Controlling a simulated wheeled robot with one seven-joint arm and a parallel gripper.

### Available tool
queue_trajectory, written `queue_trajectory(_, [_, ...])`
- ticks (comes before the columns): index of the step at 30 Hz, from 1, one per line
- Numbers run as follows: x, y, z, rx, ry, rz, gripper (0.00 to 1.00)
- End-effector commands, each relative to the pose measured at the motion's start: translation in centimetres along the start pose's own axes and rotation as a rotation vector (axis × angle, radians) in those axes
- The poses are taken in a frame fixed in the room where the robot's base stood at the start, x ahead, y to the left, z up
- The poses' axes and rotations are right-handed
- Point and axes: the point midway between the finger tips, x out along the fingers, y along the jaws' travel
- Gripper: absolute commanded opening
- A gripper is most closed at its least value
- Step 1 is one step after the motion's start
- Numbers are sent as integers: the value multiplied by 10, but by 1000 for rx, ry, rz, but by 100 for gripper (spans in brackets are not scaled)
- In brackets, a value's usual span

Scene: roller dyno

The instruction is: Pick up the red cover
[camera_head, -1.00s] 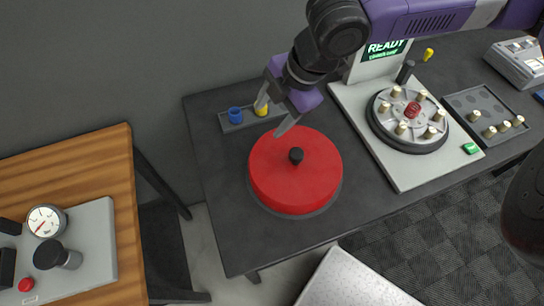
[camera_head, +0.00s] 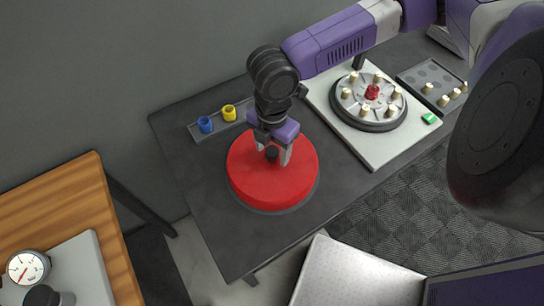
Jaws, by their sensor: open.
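The red cover (camera_head: 262,184) is a round, flat-topped lid with a small black knob (camera_head: 271,154) at its middle. It lies on a dark round base on the dark table, left of the dyno. My gripper (camera_head: 272,157) points down over the cover, with its two grey fingertips on either side of the knob. The fingers are apart. I cannot tell whether they touch the knob.
The roller dyno (camera_head: 372,130) with brass rollers stands to the right on a white plate. A wooden table (camera_head: 60,205) is at the left, across a gap.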

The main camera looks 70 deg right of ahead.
Motion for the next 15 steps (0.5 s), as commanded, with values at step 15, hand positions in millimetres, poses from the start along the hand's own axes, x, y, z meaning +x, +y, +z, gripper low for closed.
queue_trajectory(15, [7, 0, 0, -1, -1, 0, 22])
